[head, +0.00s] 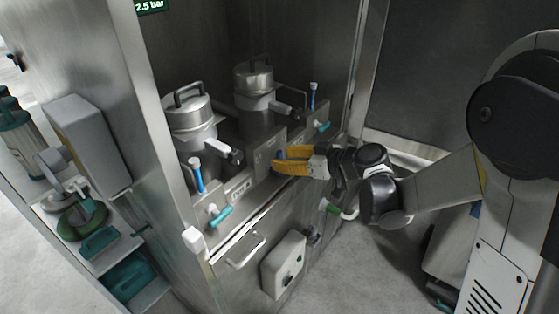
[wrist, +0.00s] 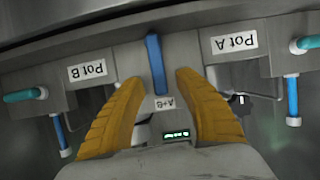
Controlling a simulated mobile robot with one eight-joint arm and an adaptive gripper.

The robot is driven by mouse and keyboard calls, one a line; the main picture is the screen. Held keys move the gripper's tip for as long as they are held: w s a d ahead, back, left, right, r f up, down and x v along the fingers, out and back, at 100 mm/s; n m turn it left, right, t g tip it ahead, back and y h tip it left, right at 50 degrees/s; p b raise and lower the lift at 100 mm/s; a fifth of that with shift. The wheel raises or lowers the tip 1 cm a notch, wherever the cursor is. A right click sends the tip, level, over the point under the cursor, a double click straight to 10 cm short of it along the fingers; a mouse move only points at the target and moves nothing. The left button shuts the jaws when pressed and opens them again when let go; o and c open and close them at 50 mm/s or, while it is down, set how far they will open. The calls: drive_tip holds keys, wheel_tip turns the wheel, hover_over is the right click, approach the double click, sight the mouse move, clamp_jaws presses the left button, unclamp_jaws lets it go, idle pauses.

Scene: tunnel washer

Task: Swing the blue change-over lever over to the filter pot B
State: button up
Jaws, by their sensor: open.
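The blue change-over lever (wrist: 155,62) shows in the wrist view, pointing roughly straight between the upside-down labels Pot B (wrist: 87,70) at left and Pot A (wrist: 234,43) at right. Its lower end is near the A+B label (wrist: 165,103). My gripper (wrist: 155,82) is open, with one yellow finger on each side of the lever and visible gaps to it. In the head view, my gripper (head: 292,160) is at the panel between the two steel pots and mostly hides the lever. The far pot (head: 254,84) and near pot (head: 189,112) both have closed lids.
Teal-handled valves (wrist: 24,95) and (wrist: 308,43) flank the labels, with blue-filled tubes (wrist: 60,135) and (wrist: 292,98) beside them. A steel cabinet post (head: 365,70) stands behind my gripper. A white box (head: 284,262) is on the front below.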

drive_tip(key=shift+x, duration=1.1)
clamp_jaws()
